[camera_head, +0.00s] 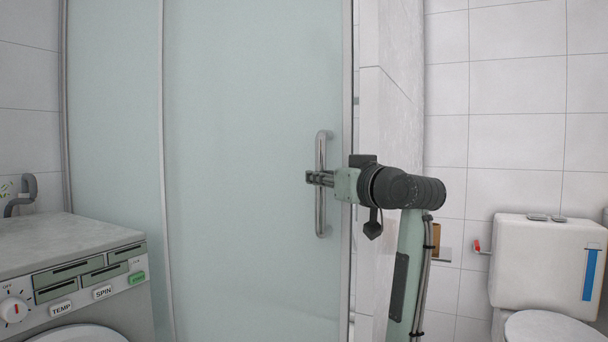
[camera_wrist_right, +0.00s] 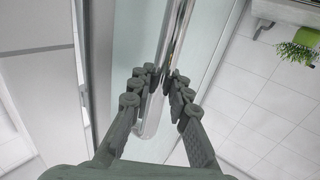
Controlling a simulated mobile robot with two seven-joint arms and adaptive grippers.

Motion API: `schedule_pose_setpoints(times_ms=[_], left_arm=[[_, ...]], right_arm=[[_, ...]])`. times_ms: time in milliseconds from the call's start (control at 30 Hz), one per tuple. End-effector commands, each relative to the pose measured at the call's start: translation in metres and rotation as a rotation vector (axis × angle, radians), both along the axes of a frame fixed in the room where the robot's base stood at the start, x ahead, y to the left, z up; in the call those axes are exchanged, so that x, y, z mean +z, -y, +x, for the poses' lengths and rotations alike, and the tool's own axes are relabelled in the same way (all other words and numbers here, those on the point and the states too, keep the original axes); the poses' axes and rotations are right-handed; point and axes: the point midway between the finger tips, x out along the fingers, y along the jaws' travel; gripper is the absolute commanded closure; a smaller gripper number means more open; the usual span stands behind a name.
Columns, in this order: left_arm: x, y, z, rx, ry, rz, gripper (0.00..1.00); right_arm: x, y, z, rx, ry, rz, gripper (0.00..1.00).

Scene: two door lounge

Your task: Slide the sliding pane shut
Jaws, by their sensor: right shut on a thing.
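The sliding pane (camera_head: 245,120) is a frosted, pale green glass panel filling the middle of the head view. A vertical chrome bar handle (camera_head: 321,208) stands near its right edge. Right of that edge, a gap shows a tiled wall beyond. My right gripper (camera_head: 314,178) comes in from the right and is shut on the handle at about mid-height. In the right wrist view, the fingers of my right gripper (camera_wrist_right: 160,85) lie on both sides of the chrome handle (camera_wrist_right: 173,45). My left gripper is not in view.
A washing machine (camera_head: 85,255) stands at the lower left, in front of the glass. A toilet (camera_head: 548,265) stands at the lower right against the tiled wall. A second frosted panel (camera_head: 113,130) is left of the pane. A green plant (camera_wrist_right: 298,50) shows in the right wrist view.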

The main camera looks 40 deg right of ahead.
Motion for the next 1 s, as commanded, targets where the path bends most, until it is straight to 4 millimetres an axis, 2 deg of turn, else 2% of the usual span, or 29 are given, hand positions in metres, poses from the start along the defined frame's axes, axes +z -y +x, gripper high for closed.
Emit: schedule_pose_setpoints(times_ms=[133, 500, 533, 600, 867, 1000], left_arm=[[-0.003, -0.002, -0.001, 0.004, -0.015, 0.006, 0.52], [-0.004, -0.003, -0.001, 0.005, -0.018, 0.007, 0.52], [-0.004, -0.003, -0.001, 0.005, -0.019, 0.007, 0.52], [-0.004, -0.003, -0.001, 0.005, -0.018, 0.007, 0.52], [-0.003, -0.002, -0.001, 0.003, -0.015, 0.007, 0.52], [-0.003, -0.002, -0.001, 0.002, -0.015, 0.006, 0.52]], right_arm=[[0.0, 0.003, -0.007, 0.0, -0.001, 0.001, 1.0], [-0.001, 0.003, -0.008, 0.001, -0.001, 0.001, 1.0], [-0.001, 0.003, -0.008, 0.0, -0.001, 0.001, 0.8], [-0.001, 0.003, -0.008, 0.0, -0.001, 0.001, 0.73], [0.0, 0.003, -0.009, 0.0, 0.0, 0.001, 0.73], [0.0, 0.002, -0.019, 0.0, 0.001, -0.002, 0.73]])
